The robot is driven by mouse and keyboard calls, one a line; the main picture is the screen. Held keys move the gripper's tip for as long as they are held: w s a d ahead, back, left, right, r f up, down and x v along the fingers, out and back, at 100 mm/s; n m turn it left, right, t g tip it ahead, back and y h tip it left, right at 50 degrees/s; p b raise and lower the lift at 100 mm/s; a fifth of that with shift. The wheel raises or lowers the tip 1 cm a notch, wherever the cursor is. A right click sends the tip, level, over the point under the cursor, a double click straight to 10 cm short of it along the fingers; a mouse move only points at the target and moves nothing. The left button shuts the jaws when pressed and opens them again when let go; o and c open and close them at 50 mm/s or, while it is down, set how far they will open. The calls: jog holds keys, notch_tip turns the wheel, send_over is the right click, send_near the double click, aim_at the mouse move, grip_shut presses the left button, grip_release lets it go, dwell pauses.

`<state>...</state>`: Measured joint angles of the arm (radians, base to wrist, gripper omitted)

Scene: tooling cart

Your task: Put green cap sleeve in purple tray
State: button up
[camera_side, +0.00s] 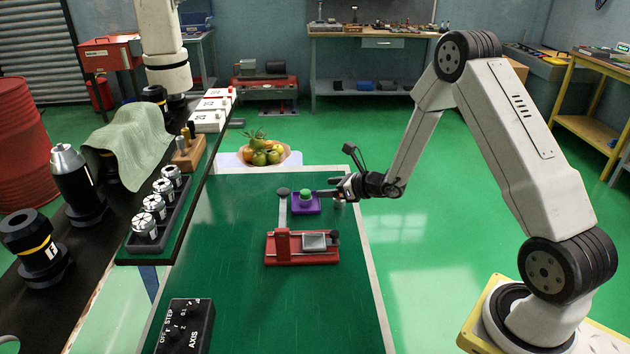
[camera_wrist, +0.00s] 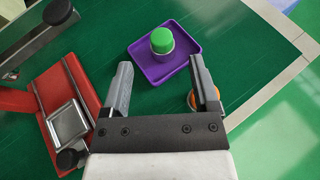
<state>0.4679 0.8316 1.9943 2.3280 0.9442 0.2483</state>
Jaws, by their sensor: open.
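The green cap sleeve (camera_wrist: 162,40) stands upright on the purple tray (camera_wrist: 184,62) in the wrist view, a green cap on a purple-grey body. In the side view the green cap sleeve (camera_side: 305,197) also shows within the purple tray (camera_side: 306,209) on the green table. My gripper (camera_wrist: 162,75) is open and empty. Its two fingers point toward the tray, one on each side of the sleeve in the picture, apart from it. In the side view my gripper (camera_side: 335,190) is just right of the tray.
A red fixture (camera_side: 302,248) with a grey square plate sits in front of the tray, left in the wrist view. An orange-rimmed round thing (camera_wrist: 193,100) is partly hidden by my right finger. A control box (camera_side: 186,326) lies at the front. A fruit bowl (camera_side: 264,154) stands behind.

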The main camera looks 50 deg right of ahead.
jog(key=shift+v, duration=1.85)
jog(key=s+a+n+g+y, duration=0.1)
jog(key=a+n, duration=0.1)
jog(key=s+a+n+g+y, duration=0.1)
jog(key=a+n, duration=0.1)
jog(key=a, duration=0.1)
jog(key=s+a+r+n+g+y, duration=0.1)
jog(key=a+n, duration=0.1)
jog(key=a, duration=0.1)
jog(key=s+a+n+g, duration=0.2)
jog(key=a+n, duration=0.1)
jog(key=s+a+n+g+y, duration=0.1)
jog(key=s+a+n, duration=0.1)
jog(key=shift+s+r+g, duration=0.1)
jog(key=shift+r+g, duration=0.15)
jog(key=shift+g, duration=0.15)
jog(key=s+r+n+g+h, duration=0.1)
jog(key=s+r+n+h, duration=0.1)
jog(key=s+n, duration=0.4)
jog(key=s+a+r+n+g+h, duration=0.1)
jog(key=s+n+h, duration=0.4)
jog(key=n, duration=1.1)
jog(key=shift+s+a+r+g, duration=0.3)
jog(key=shift+s+r+g, duration=0.1)
jog(key=shift+g, duration=0.4)
jog(key=shift+f, duration=0.1)
